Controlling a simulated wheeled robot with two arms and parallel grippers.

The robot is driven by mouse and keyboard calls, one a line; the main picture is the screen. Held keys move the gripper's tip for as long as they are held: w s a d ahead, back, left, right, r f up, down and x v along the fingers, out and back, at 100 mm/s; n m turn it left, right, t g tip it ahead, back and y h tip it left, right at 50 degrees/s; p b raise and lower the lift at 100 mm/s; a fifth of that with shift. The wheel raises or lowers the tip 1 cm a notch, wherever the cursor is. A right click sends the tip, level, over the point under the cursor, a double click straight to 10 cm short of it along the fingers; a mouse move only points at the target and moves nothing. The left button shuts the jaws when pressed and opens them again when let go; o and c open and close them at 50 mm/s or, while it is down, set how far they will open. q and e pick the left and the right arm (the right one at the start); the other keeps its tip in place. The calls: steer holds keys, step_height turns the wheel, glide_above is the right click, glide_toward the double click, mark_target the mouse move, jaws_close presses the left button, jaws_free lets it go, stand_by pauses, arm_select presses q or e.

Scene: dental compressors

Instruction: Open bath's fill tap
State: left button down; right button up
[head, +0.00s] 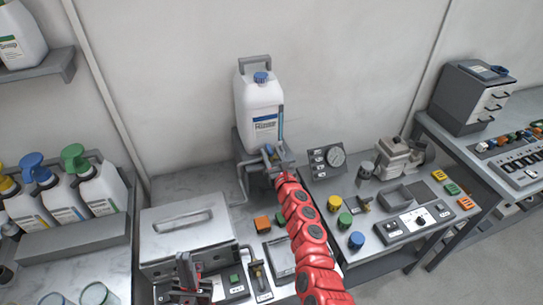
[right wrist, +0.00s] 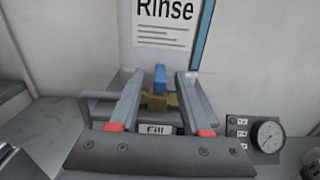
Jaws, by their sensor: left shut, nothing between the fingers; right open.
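The fill tap has a blue lever (right wrist: 160,78) on a brass body (right wrist: 159,102), with a "Fill" label (right wrist: 155,129) below it in the right wrist view. In the head view its blue part (head: 267,150) shows under the white rinse canister (head: 262,108). My right gripper (right wrist: 155,100) is open, with one finger on each side of the tap; I cannot tell whether either touches it. The lever points upward in the wrist view. My left gripper (head: 188,284) is shut and empty, low in front of the grey lidded bath (head: 165,243).
A gauge panel (head: 327,160) stands right of the tap. Spray bottles (head: 100,186) stand in a rack at left. A drawer cabinet (head: 470,98) is at far right.

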jaws_close()
steer(key=shift+d+n+y, duration=0.15)
steer(key=shift+n+y, duration=0.15)
steer(key=shift+y, duration=0.1)
steer(key=shift+w+d+n+g+y, duration=0.1)
steer(key=shift+n+g+y, duration=0.2)
steer(key=shift+g+y, duration=0.15)
steer(key=shift+w+d+f+n+g+y, duration=0.1)
steer(key=shift+d+f+n+g+y, duration=0.1)
steer(key=shift+n+g+y, duration=0.45)
steer(key=n+g+y+b, duration=0.2)
steer(key=b, duration=0.2)
steer(key=n+g+y+b, duration=0.2)
steer(key=y+b, duration=0.1)
steer(key=b, duration=0.2)
steer(key=shift+w+d+f+y, duration=0.2)
steer(key=shift+y, duration=0.1)
steer(key=shift+r+n+g+y+b, duration=0.35)
steer(key=shift+n+g+b, duration=0.2)
steer(key=shift+b, duration=0.35)
